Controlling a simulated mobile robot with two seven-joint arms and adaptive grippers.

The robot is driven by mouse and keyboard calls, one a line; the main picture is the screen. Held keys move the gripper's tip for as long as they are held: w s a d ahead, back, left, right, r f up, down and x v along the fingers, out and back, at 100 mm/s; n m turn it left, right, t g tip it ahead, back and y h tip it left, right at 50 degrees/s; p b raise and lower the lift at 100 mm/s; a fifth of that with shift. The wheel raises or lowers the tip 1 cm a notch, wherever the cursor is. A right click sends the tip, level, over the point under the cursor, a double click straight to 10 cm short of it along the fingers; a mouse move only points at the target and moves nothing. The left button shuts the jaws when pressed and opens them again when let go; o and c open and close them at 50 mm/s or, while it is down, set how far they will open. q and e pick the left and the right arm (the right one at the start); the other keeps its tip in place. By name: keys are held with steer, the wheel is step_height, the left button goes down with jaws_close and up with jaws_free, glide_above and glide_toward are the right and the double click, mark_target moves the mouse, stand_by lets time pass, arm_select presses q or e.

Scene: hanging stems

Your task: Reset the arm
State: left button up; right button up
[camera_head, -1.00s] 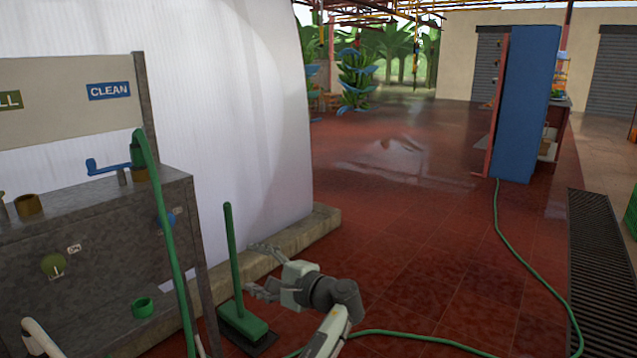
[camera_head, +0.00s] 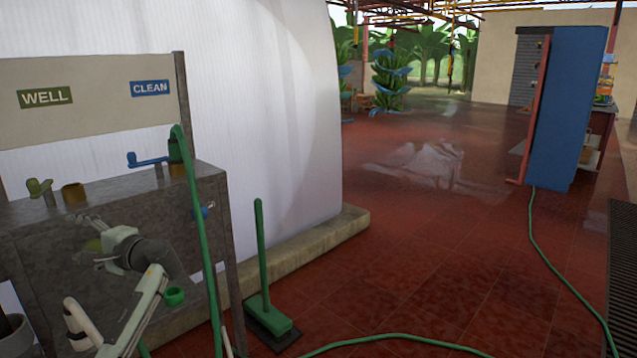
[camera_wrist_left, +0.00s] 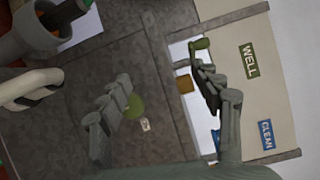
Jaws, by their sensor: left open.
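My left gripper (camera_head: 80,242) is in the lower left of the head view, in front of the dark metal wash stand (camera_head: 60,290). Its fingers are spread and nothing shows between them. The left wrist view shows the same open fingers (camera_wrist_left: 158,80) over the stand's front face. A green round knob (camera_wrist_left: 134,107) with a small white label lies beyond one finger there. In the head view the gripper partly covers that knob (camera_head: 92,245). I cannot tell whether a finger touches it. My right gripper is not in view.
A green tap handle (camera_head: 40,187), a blue tap handle (camera_head: 147,159) and a green hose (camera_head: 190,200) are on the stand, below WELL and CLEAN signs. A green broom (camera_head: 264,270) stands right of it. Red floor lies open beyond; a blue cabinet (camera_head: 565,110) stands right.

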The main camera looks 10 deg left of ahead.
arm_select(q)
steer(key=w+d+f+n+t+h, duration=0.2)
steer(key=w+d+f+t+h, duration=0.1)
steer(key=w+d+f+h, duration=0.4)
steer(key=w+d+f+n+t+h, duration=0.1)
steer(key=w+d+f+t+h, duration=0.3)
steer(key=d+f+h, duration=0.45)
steer(key=s+d+f+g, duration=0.2)
steer(key=s+d+f, duration=0.2)
steer(key=s+f, duration=0.6)
steer(key=s+d+f+g, duration=0.2)
steer(key=s+d+f, duration=0.2)
steer(key=s+f, duration=0.6)
steer(key=s+d+f+g, duration=0.1)
steer(key=s+d+f, duration=0.2)
steer(key=s+f, duration=0.4)
steer(key=s+d+f+g, duration=0.2)
steer(key=s+f, duration=0.5)
steer(key=s, duration=1)
steer(key=shift+d+m+g+h, duration=0.3)
steer(key=shift+d+m+h, duration=0.1)
steer(key=shift+d, duration=0.15)
